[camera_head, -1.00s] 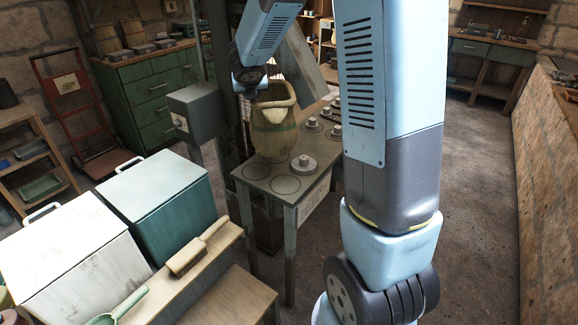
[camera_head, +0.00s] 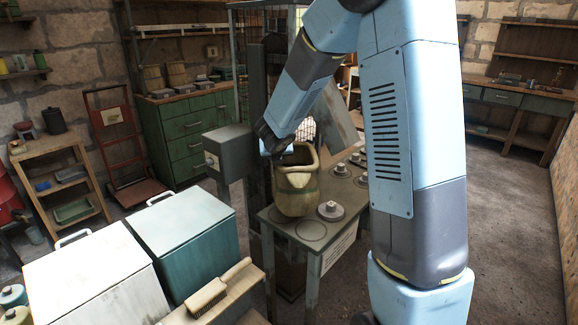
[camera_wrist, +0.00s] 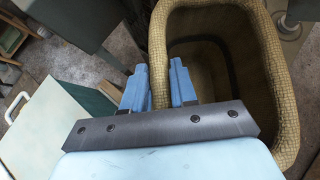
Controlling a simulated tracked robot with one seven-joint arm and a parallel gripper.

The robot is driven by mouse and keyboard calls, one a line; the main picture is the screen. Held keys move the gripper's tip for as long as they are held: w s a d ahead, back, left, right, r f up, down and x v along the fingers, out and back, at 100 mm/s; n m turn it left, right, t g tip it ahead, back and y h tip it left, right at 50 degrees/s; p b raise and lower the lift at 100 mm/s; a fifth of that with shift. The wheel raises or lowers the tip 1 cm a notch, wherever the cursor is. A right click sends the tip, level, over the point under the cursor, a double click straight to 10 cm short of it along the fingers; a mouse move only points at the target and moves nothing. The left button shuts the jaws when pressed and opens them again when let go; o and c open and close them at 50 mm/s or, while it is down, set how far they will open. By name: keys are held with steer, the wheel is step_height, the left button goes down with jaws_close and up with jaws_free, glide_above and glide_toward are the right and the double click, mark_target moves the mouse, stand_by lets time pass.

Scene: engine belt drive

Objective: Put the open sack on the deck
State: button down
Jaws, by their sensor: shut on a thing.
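The open sack (camera_head: 297,192) is a tan woven bag with a wide stiff mouth. It appears at the left part of a grey-green table (camera_head: 338,222) with ring marks on its top, which may be the deck. I cannot tell whether its base touches the tabletop. My gripper (camera_head: 280,150) is at the sack's upper left rim, coming from above. In the wrist view my gripper (camera_wrist: 158,84) is shut on the rim of the sack (camera_wrist: 275,60), one finger outside and one inside the mouth. The dark inside looks empty.
Round weights (camera_head: 331,211) stand on the table beside the sack. A grey box (camera_head: 228,152) on a post is close on the left. A teal bin (camera_head: 185,235) and a white bin (camera_head: 95,280) stand at front left, with a brush (camera_head: 218,288) on a ledge. Open floor lies right.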

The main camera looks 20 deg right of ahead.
step_height(320, 180, down, 4)
steer(key=shift+f, duration=0.1)
stand_by(0.4)
steer(key=c, duration=0.9)
jaws_free()
